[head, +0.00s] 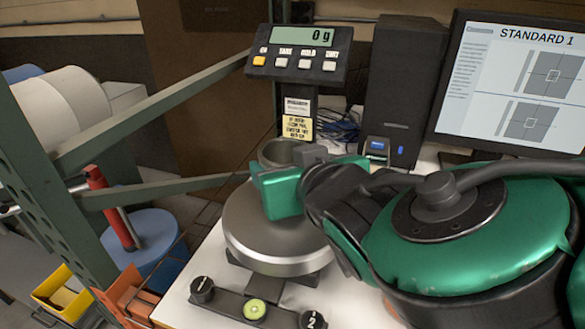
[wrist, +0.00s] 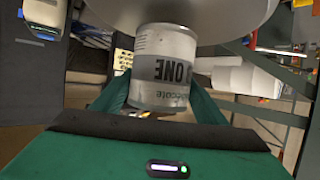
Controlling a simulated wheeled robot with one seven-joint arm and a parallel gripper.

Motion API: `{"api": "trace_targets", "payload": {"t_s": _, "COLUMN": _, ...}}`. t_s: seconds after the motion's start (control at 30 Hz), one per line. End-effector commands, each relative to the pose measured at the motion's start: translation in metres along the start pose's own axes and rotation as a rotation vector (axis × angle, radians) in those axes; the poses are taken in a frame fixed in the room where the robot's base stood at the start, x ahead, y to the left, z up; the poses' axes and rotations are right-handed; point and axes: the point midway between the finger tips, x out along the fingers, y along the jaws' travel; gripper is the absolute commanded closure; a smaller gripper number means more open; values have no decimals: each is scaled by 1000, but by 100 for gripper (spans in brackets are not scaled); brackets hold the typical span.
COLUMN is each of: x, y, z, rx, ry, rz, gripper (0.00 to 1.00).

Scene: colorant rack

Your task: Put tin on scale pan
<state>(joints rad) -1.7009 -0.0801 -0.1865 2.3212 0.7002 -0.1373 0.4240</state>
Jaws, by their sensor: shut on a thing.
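The tin (wrist: 165,62) is a pale grey can with dark lettering. In the wrist view it is upside down, between the green fingers of my gripper (wrist: 158,98). My gripper (head: 276,188) is shut on the tin. In the head view only the tin's grey upper part (head: 283,152) shows behind the gripper. The tin is over the rear part of the round metal scale pan (head: 262,243). The pan also shows at the top of the wrist view (wrist: 225,18), close to the tin's base. I cannot tell whether they touch. The scale display (head: 305,37) reads 0 g.
A black speaker-like box (head: 405,85) and a monitor (head: 515,80) stand behind and to the right. A green metal rack frame (head: 60,170) is at the left. Two dark knobs flank a round level (head: 255,310) in front of the pan.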

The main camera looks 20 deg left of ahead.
Motion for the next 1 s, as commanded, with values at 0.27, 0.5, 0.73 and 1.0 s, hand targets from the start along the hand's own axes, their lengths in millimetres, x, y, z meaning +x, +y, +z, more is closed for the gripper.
{"api": "trace_targets", "payload": {"t_s": 0.27, "x": 6, "y": -2, "z": 15, "rx": -1, "ry": 0, "rz": -2, "gripper": 56}}
{"api": "trace_targets", "payload": {"t_s": 0.5, "x": 7, "y": -1, "z": 16, "rx": -1, "ry": 0, "rz": -1, "gripper": 27}}
{"api": "trace_targets", "payload": {"t_s": 0.73, "x": 7, "y": -1, "z": 16, "rx": 0, "ry": 0, "rz": 0, "gripper": 15}}
{"api": "trace_targets", "payload": {"t_s": 1.0, "x": 0, "y": 0, "z": 14, "rx": 1, "ry": 1, "rz": 0, "gripper": 15}}
